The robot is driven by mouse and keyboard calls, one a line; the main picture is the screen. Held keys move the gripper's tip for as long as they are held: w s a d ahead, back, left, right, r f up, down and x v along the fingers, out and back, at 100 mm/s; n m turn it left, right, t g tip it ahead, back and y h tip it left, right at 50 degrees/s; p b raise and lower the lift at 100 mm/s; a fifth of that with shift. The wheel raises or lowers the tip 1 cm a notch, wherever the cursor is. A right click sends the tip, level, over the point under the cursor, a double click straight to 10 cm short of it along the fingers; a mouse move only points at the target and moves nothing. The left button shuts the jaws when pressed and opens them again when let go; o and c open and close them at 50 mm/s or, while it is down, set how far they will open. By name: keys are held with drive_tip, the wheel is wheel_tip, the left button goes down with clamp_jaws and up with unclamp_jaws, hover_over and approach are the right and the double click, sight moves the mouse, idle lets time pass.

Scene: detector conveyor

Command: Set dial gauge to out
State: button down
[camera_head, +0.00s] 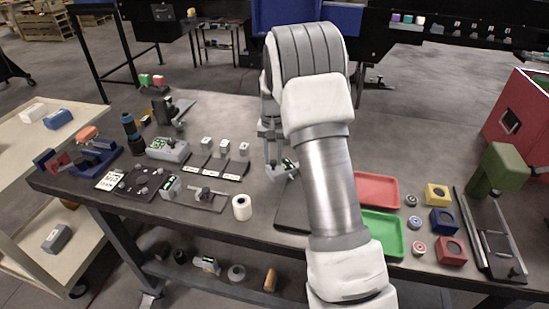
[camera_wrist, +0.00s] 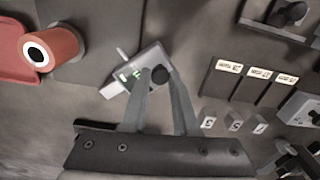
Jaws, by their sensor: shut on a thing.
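A small grey gauge body with green display marks (camera_wrist: 130,74) shows in the wrist view, lying at a slant with a short stem at its upper left. In the head view its green face (camera_head: 288,163) shows just left of my forearm. My gripper (camera_wrist: 158,74) is shut on the gauge, its fingertips on either side of a round black part at the gauge's right end. My arm hides part of the gauge and the bench in the head view. I cannot tell whether the gauge rests on the bench or is lifted.
A red tray (camera_head: 377,189) and a green tray (camera_head: 381,235) lie right of my arm. Coloured blocks with round holes (camera_head: 441,221) stand beyond them. Three labelled black strips (camera_head: 231,170) with small grey blocks lie left. A white roll (camera_head: 242,207) stands near the bench's front edge.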

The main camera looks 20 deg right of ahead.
drive_tip(key=shift+w+r, duration=0.1)
drive_tip(key=shift+w, duration=0.05)
drive_tip(key=c, duration=0.7)
unclamp_jaws()
drive_tip(key=shift+o, duration=0.2)
wheel_tip(320, 180, up, 17)
drive_tip(key=shift+r, duration=0.15)
